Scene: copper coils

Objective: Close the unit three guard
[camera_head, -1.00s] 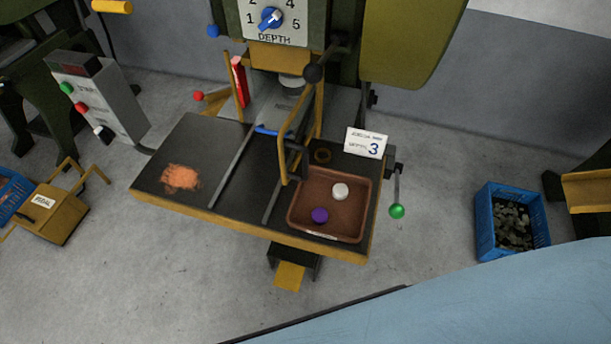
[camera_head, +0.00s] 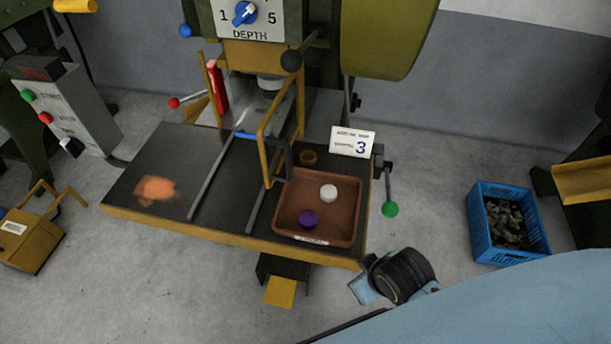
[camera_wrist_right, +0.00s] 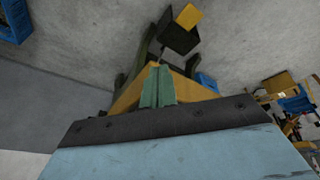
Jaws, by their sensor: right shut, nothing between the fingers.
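The unit three press has a table (camera_head: 168,160) and a white card marked 3 (camera_head: 353,143). Its guard, a yellow bar frame (camera_head: 264,135), stands out toward the front over the table beside the ram, leaving the press opening exposed on the left. A dark handle (camera_head: 286,160) sits near its lower end. My right gripper's teal fingers are together and empty in the right wrist view (camera_wrist_right: 157,88). In the head view, my right wrist is low, in front of the table's right corner, apart from the guard. My left gripper is in no view.
A brown tray (camera_head: 341,220) holding a white and a purple knob sits on the table just right of the guard. A green-knobbed lever (camera_head: 390,208) hangs at the table's right side. A blue crate (camera_head: 477,222) of dark pieces stands on the floor. Orange coil material (camera_head: 156,190) lies left.

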